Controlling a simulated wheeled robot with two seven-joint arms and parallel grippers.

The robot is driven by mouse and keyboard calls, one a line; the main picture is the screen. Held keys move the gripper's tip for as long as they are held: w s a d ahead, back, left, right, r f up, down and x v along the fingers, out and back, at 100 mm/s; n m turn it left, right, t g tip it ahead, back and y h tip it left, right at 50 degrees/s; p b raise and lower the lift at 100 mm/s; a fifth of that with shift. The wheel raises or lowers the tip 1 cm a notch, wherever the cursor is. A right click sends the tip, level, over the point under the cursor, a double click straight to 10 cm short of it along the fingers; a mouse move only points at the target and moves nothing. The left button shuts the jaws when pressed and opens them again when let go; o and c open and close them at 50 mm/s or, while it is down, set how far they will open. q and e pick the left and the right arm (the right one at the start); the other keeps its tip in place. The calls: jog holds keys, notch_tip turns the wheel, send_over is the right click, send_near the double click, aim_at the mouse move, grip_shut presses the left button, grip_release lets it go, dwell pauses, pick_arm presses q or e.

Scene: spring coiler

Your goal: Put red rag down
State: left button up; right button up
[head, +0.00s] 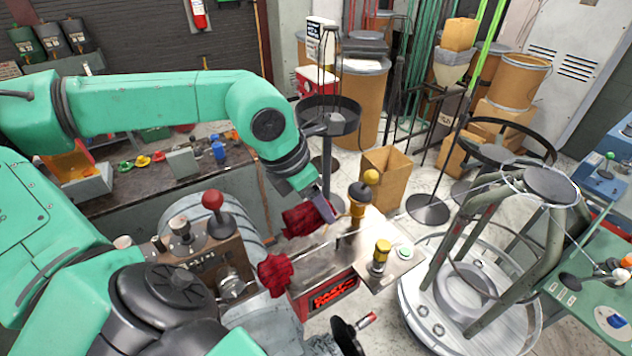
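My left arm reaches across from the left in the head view. Its gripper (322,207) points down over the far side of a metal machine box with a red front panel (325,297). A crumpled red rag (302,220) is at the fingers, which look closed on its right end. The rag bunches out to the left of the fingers; whether its underside touches the box is hidden. A second red rag (275,272) lies bunched at the box's near left corner, apart from the gripper. My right gripper is not in view.
A red-knobbed lever (213,200) stands left of the box. Yellow-topped controls (381,250) rise on its right. A round metal frame stand (465,290) is to the right. A workbench (150,185) with small parts lies behind my arm; an open cardboard box (386,177) stands beyond.

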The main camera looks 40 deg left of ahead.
aim_at(315, 228)
pick_arm(q)
jog(key=f, duration=0.1)
jog(key=s+f, duration=0.1)
jog(key=f, duration=0.1)
jog(key=d+f+p, duration=0.1)
jog(key=f, duration=0.1)
jog(key=shift+s+d, duration=0.1)
jog(key=shift+s, duration=0.2)
jog(key=f, duration=0.3)
jog(key=w+f, duration=0.1)
jog(key=f, duration=0.2)
jog(key=a+f, duration=0.1)
jog(key=f, duration=0.2)
jog(key=shift+w+a+p, duration=0.1)
jog(key=shift+w+p, duration=0.25)
jog(key=shift+p, duration=0.05)
jog(key=shift+s+r, duration=0.1)
jog(key=shift+s, duration=0.15)
jog(key=shift+f+b, duration=0.2)
jog(key=shift+b, duration=0.1)
jog(key=o, duration=1.4)
jog(key=shift+w, duration=0.1)
jog(key=shift+o, duration=0.3)
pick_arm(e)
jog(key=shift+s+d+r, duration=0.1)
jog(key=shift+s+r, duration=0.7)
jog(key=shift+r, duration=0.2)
